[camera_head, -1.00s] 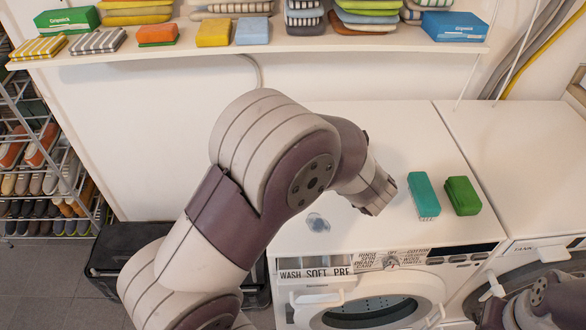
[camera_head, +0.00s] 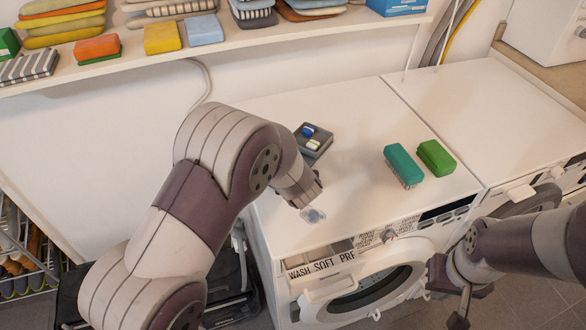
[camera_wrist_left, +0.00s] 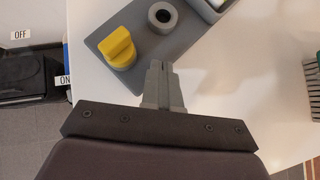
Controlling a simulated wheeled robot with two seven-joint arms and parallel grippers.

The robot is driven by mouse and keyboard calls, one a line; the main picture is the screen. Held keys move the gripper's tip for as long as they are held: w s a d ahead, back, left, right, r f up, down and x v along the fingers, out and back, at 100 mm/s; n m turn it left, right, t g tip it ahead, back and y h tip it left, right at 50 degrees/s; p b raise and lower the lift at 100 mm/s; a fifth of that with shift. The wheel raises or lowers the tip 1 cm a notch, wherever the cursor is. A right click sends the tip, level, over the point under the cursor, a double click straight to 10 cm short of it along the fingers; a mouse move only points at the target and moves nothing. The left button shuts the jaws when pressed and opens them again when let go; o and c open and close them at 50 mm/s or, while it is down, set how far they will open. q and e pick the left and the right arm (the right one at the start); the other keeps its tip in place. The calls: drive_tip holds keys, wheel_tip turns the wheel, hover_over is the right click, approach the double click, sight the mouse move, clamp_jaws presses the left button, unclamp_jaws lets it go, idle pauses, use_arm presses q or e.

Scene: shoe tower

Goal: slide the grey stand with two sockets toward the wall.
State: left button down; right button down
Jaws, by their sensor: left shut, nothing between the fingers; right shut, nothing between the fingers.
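The grey stand (camera_head: 322,150) lies on the white washer top, back toward the wall, partly hidden by my left arm. A blue piece and a pale piece show on it. In the left wrist view the stand (camera_wrist_left: 187,43) carries a yellow knob (camera_wrist_left: 118,48), a round socket with a dark hole (camera_wrist_left: 162,16) and a pale-faced part cut off at the top. My left gripper (camera_wrist_left: 158,70) is shut and empty, its tips at the stand's near edge; I cannot tell whether they touch. My right gripper (camera_head: 458,312) is shut and empty in front of the washer, low at the right.
A shelf (camera_head: 250,44) with folded cloths and boxes hangs on the wall above.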

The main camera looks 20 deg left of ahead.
use_arm(q)
drive_tip(key=w, duration=0.1)
drive_tip(key=w+p, duration=0.1)
drive_tip(key=w, duration=0.1)
drive_tip(key=shift+w+a+r, duration=0.1)
drive_tip(key=shift+w+a, duration=0.1)
drive_tip(key=shift+a, duration=0.2)
drive_tip(key=shift+w+a, duration=0.15)
drive_tip(key=shift+w, duration=0.1)
drive_tip(key=w, duration=0.1)
drive_tip(key=w+a, duration=0.1)
drive_tip(key=w, duration=0.1)
drive_tip(key=shift+w+a, duration=0.1)
drive_tip(key=shift+w, duration=0.3)
